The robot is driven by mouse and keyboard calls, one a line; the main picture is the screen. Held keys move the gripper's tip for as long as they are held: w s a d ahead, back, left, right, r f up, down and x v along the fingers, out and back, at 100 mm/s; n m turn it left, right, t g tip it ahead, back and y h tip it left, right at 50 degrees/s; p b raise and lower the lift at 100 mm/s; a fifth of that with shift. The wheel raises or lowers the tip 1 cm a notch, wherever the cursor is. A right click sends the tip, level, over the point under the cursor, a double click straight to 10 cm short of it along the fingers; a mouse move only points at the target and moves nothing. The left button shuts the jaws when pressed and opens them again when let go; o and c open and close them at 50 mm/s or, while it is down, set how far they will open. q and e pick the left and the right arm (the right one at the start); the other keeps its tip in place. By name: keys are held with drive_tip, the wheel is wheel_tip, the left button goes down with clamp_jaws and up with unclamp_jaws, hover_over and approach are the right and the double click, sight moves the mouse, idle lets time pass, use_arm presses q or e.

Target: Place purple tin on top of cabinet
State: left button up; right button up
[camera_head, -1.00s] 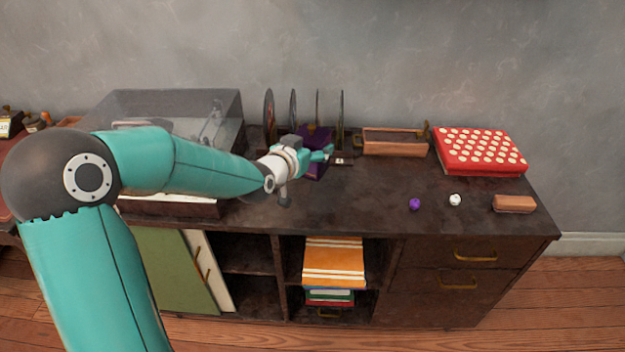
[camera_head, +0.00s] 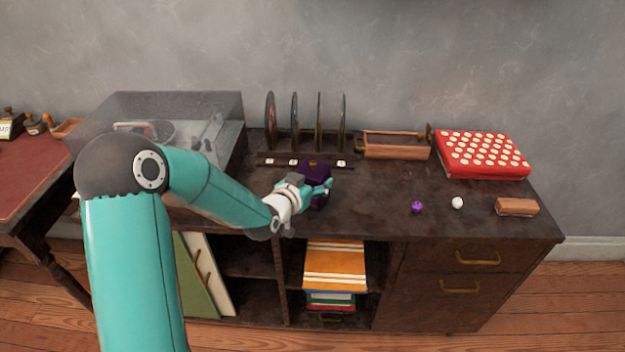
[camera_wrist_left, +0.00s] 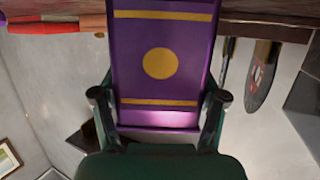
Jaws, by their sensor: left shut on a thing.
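The purple tin (camera_head: 317,172) is a dark purple box on the head view's cabinet, in front of the record rack. My left gripper (camera_head: 322,187) is shut on it, with its teal fingers at the tin's front. The left wrist view shows the purple tin (camera_wrist_left: 165,60) with gold bands and a gold disc, between the two dark fingers of my left gripper (camera_wrist_left: 160,105). The dark wooden cabinet (camera_head: 365,205) has its top around and below the tin. I cannot tell whether the tin touches the top. My right gripper is not in view.
A rack of upright discs (camera_head: 306,125) stands close behind the tin. A turntable with a clear lid (camera_head: 180,115) is to the left. A wooden tray (camera_head: 395,150), a red dotted box (camera_head: 483,153), two small dice and a brick-like block (camera_head: 516,206) lie to the right.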

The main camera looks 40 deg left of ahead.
use_arm(q)
drive_tip(key=o, duration=0.9)
drive_tip(key=shift+f, duration=0.1)
drive_tip(key=o, duration=0.4)
drive_tip(key=shift+o, duration=0.2)
drive_tip(key=shift+r, duration=0.2)
drive_tip(key=v, duration=1.2)
drive_tip(key=shift+b, duration=0.35)
drive_tip(key=shift+w+d+f, duration=0.1)
drive_tip(key=shift+f, duration=0.05)
